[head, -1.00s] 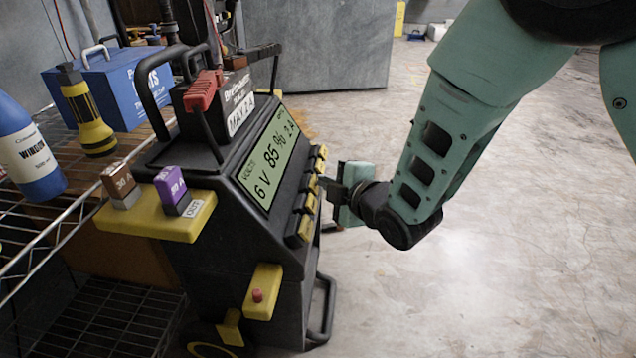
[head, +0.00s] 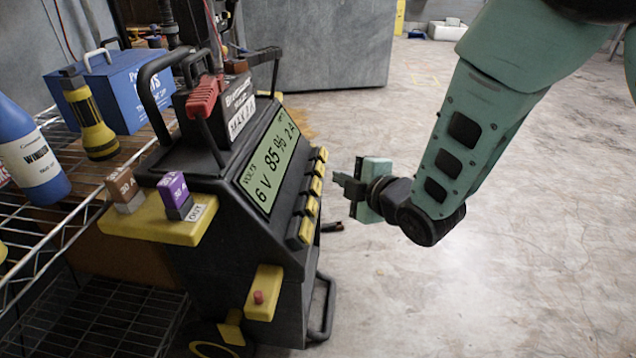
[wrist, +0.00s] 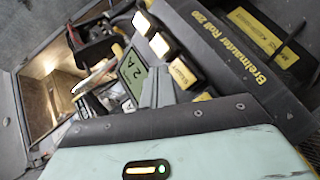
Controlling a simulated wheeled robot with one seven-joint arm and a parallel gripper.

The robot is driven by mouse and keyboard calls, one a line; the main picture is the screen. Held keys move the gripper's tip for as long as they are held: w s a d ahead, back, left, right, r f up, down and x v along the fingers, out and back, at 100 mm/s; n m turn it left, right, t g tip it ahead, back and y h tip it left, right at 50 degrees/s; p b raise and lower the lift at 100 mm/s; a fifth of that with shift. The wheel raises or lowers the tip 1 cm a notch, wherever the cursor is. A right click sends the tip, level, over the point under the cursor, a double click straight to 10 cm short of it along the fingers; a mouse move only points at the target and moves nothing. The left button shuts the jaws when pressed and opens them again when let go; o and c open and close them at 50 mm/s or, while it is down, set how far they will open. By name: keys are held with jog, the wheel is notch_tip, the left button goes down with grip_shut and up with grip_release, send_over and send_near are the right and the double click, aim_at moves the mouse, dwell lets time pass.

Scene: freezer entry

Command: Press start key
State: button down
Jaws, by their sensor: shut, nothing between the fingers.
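The black charger (head: 225,270) has a green display (head: 270,165) reading 6 V, 85 % and 2 A. A column of yellow-edged keys (head: 309,206) runs beside the display. In the wrist view a key with small lettering that appears to read Start (wrist: 183,73) sits just beyond my fingertips; other keys (wrist: 160,45) line up past it. In the head view the start key cannot be told apart by its label. My gripper (head: 341,183) is shut and empty, to the right of the keys, with a visible gap between. It also shows in the wrist view (wrist: 162,82).
A wire shelf (head: 60,225) at the left holds a blue box (head: 115,90), a flashlight (head: 90,120) and a blue bottle (head: 30,155). Purple (head: 174,190) and brown (head: 122,186) fuse blocks stand on the charger's yellow ledge. The floor (head: 450,290) at the right is clear.

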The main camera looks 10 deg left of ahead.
jog(key=shift+d+r+p, duration=0.2)
jog(key=shift+d+r, duration=0.2)
jog(key=shift+d, duration=0.25)
jog(key=shift+d+r+p, duration=0.2)
jog(key=shift+d+r, duration=0.2)
jog(key=shift+d, duration=0.25)
jog(key=shift+s+r, duration=0.1)
jog(key=s+d+r+m+g+h+p, duration=0.25)
jog(key=s+d+m+g, duration=0.2)
jog(key=s, duration=0.55)
jog(key=s+d+r+m+g+h+p, duration=0.1)
jog(key=s+d+r+m+g+h, duration=0.25)
jog(key=s+m, duration=0.45)
jog(key=s+d+r+m+g+h+p, duration=0.2)
jog(key=s+d+r+m+g+h, duration=0.15)
jog(key=s, duration=0.85)
notch_tip(320, 180, up, 38)
jog(key=n+y+p, duration=0.1)
jog(key=p, duration=3.6)
jog(key=shift+w+d+p, duration=0.25)
jog(key=shift+w+p, duration=0.05)
jog(key=shift+w, duration=0.05)
